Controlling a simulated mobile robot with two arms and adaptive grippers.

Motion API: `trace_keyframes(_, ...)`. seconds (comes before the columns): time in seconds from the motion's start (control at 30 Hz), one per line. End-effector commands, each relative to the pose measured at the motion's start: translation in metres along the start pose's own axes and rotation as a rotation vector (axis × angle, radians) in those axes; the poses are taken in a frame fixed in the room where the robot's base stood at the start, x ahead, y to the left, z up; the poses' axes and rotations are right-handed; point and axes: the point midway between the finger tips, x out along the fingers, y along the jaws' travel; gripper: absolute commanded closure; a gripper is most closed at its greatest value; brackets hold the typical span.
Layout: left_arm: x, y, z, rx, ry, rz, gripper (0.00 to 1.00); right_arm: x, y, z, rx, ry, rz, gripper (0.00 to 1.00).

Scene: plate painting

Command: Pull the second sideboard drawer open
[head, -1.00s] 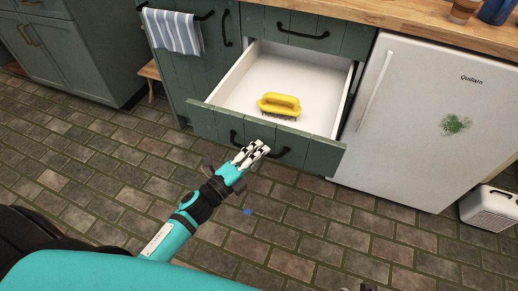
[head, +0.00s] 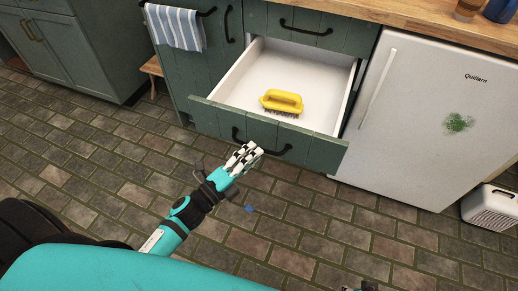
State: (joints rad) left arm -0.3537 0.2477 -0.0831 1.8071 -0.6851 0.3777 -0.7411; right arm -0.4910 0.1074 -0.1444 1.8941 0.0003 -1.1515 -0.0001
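The second sideboard drawer (head: 310,149) is pulled well out, below the closed top drawer (head: 312,22). Its front is dark green with a black bar handle (head: 283,152). A yellow scrubbing brush (head: 282,102) lies inside on the white drawer floor. My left gripper (head: 246,157) is in front of the drawer, by the left part of the handle. Its pale fingers look apart from the handle, but whether they touch it is hard to tell. How far the fingers are open is unclear. A small dark part at the bottom edge may be my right gripper, but too little shows.
A white fridge (head: 435,120) with a green stain stands right of the drawer. A striped towel (head: 175,27) hangs on the left cabinet door. A small white box (head: 490,205) sits on the floor at right.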

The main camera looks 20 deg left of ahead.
Motion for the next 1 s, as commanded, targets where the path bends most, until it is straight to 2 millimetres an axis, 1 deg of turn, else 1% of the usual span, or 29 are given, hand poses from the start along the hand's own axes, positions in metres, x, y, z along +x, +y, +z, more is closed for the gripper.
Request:
trace_keyframes(0.03,-0.013,0.001,-0.001,-0.002,0.000,0.004,0.67,0.000,0.000,0.000,0.000,-0.001,0.000,0.60)
trace_keyframes(0.2,-0.050,0.002,-0.001,-0.002,-0.001,0.005,0.67,0.000,0.000,0.001,-0.001,-0.001,0.000,0.60)
trace_keyframes(0.3,-0.067,0.001,-0.001,-0.002,-0.001,0.004,0.67,0.000,0.000,0.001,-0.001,-0.001,0.000,0.60)
trace_keyframes(0.4,-0.079,0.001,0.000,0.000,-0.001,0.003,0.67,0.000,0.000,0.001,-0.001,-0.001,0.000,0.60)
trace_keyframes(0.5,-0.086,0.001,0.000,0.000,0.000,0.001,0.67,0.000,0.000,0.001,-0.001,-0.001,0.000,0.60)
trace_keyframes(0.6,-0.088,0.000,0.000,0.001,0.000,0.001,0.67,0.000,0.000,0.001,-0.001,-0.001,0.000,0.60)
trace_keyframes(1.0,-0.088,0.000,0.000,0.000,0.000,0.001,0.67,0.001,-0.001,0.001,-0.001,-0.001,-0.001,0.60)
